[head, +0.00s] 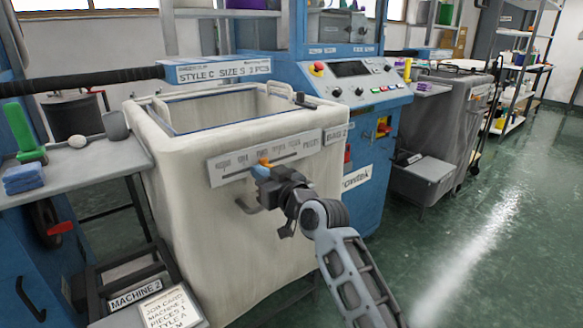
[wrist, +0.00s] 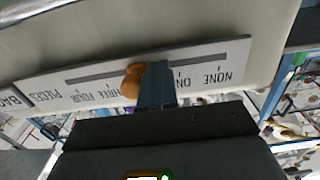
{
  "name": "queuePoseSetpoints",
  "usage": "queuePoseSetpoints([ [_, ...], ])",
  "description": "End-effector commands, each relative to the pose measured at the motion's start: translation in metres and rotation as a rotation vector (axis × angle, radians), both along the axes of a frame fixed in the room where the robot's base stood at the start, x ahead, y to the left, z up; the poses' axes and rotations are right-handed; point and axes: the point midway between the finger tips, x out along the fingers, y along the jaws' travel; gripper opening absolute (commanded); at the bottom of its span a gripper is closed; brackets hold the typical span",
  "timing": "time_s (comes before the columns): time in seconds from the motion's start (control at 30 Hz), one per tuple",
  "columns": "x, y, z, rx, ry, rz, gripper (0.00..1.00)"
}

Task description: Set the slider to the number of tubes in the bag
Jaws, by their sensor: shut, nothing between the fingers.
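The slider is a pale plate (head: 225,172) with a slot and printed words, on the front of the cream fabric bag (head: 180,195). Its orange knob (head: 264,162) also shows in the wrist view (wrist: 131,82), where the plate (wrist: 205,60) appears upside down. There NONE, ONE, THREE, FOUR and PIECES are readable; my fingers hide the word between ONE and THREE. The knob is by the start of THREE. My gripper (head: 261,172) is shut and empty, its blue fingers (wrist: 156,83) right beside the knob. The bag's contents are hidden.
A sign (head: 215,70) above the bag reads STYLE C SIZE S 3 PCS. A tag BAG 2 (head: 335,134) is right of the slider. A grey shelf (head: 85,170) is left; green floor is open at right.

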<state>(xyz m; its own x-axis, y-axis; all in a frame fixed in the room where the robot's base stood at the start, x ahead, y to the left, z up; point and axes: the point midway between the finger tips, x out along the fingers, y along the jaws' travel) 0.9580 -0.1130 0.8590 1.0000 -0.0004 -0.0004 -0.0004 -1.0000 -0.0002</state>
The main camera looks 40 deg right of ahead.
Motion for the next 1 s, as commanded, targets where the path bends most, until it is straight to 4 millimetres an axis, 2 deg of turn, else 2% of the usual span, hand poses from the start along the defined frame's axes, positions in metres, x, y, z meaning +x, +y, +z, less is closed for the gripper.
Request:
queuePoseSetpoints([
  [1.0, 0.000, -0.042, -0.002, 0.000, 0.000, -0.001, 0.00],
])
